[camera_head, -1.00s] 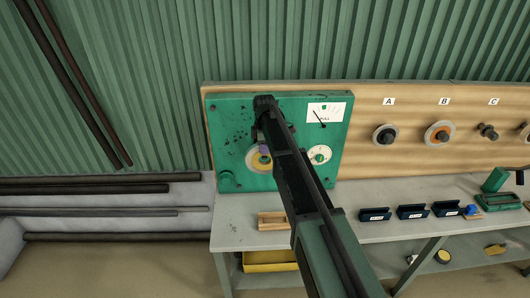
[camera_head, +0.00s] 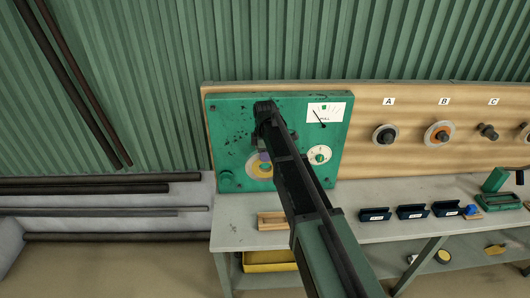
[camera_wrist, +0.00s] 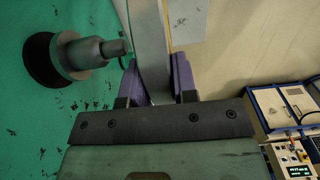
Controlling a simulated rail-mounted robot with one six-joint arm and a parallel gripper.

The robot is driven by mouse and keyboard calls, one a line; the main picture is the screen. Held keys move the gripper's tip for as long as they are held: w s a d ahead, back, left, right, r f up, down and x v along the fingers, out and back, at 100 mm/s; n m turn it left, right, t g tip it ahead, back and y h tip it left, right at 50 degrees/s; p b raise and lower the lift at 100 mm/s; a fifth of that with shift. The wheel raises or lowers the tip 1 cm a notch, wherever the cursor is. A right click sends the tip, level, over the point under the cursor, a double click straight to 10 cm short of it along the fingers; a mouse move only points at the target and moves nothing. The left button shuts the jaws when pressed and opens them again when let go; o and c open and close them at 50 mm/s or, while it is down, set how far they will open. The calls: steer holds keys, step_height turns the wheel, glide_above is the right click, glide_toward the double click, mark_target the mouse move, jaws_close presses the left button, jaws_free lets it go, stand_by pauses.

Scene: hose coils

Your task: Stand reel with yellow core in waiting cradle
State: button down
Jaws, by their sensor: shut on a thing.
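The reel with the yellow core (camera_head: 259,170) shows in front of the green panel in the head view, pale-rimmed and partly hidden by my arm. In the wrist view the reel (camera_wrist: 150,45) is a pale grey edge-on disc between my purple fingers. My gripper (camera_wrist: 157,75) is shut on its rim; in the head view my gripper (camera_head: 265,156) is at the reel's upper edge. A grey spindle (camera_wrist: 90,52) with a black base sticks out from the panel, its tip close beside the reel; a gap is hard to judge. A wooden cradle (camera_head: 272,221) on the bench below looks empty.
The green panel (camera_head: 225,130) carries a gauge (camera_head: 326,112), a dial (camera_head: 319,155) and a knob. Reels hang on pegs A and B (camera_head: 439,134) at right; peg C (camera_head: 488,132) looks bare. Blue trays (camera_head: 412,212) stand on the bench (camera_head: 235,235) right of my arm.

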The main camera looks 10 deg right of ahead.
steer(key=shift+s, duration=0.1)
steer(key=shift+s+a, duration=0.2)
steer(key=shift+s, duration=1)
steer(key=shift+s+a, duration=0.15)
steer(key=shift+s, duration=1)
steer(key=w+d+f+b, duration=0.1)
steer(key=d+f+b, duration=0.3)
steer(key=f+b, duration=0.7)
steer(key=shift+f+b, duration=0.35)
steer(key=shift+w+d+f, duration=0.1)
steer(key=shift+w, duration=0.05)
step_height(320, 180, down, 6)
steer(key=b, duration=0.6)
steer(key=shift+f+b, duration=0.2)
steer(key=shift+b, duration=0.1)
steer(key=shift+f+b, duration=2.65)
